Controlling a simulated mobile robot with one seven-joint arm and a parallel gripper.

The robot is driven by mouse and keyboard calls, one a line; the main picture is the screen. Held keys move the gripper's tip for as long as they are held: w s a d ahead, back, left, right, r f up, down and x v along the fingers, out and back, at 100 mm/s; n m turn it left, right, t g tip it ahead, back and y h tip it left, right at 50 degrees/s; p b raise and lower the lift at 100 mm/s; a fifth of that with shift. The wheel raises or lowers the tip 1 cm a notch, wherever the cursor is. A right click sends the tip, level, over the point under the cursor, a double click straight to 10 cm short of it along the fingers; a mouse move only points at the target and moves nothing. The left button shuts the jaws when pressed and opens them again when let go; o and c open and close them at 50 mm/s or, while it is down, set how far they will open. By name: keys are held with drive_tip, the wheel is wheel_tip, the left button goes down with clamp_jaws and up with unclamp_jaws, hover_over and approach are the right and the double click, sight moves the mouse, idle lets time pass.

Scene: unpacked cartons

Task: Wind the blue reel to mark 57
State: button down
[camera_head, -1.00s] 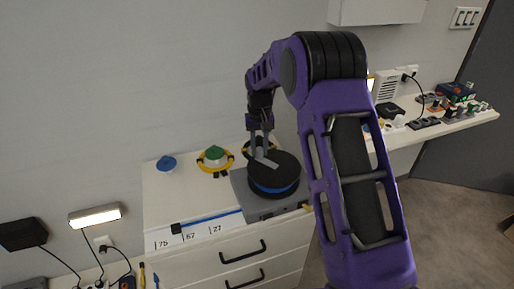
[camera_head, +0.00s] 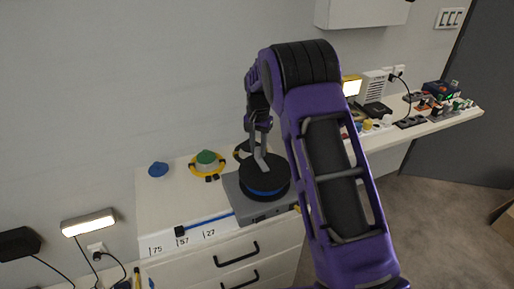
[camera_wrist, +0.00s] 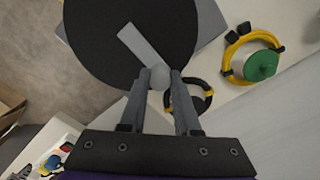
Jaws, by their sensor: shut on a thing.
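The blue reel (camera_head: 264,191) is a black-topped disc with a blue band, on a grey base (camera_head: 232,190) on the white cabinet. A light grey crank bar (camera_wrist: 137,43) lies across its top, ending in a round grey knob (camera_wrist: 160,77). My gripper (camera_wrist: 160,72) is shut on the knob, one finger each side; in the head view it reaches down to the reel from behind (camera_head: 260,152). A blue strap (camera_head: 210,219) runs left from the reel to a black end block (camera_head: 180,231). The block sits just about above mark 57 (camera_head: 183,242), between 75 (camera_head: 156,249) and 27 (camera_head: 209,233).
A green knob on a yellow ring (camera_head: 206,160) and a blue knob (camera_head: 158,170) stand left of the reel. Another black and yellow ring (camera_wrist: 203,97) is close beside my gripper. A shelf (camera_head: 440,117) with small items runs right.

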idle(0.3)
drive_tip(key=c, duration=0.6)
unclamp_jaws()
wheel_tip(320, 180, up, 17)
drive_tip(key=shift+r+p, duration=0.2)
drive_tip(key=shift+p, duration=0.5)
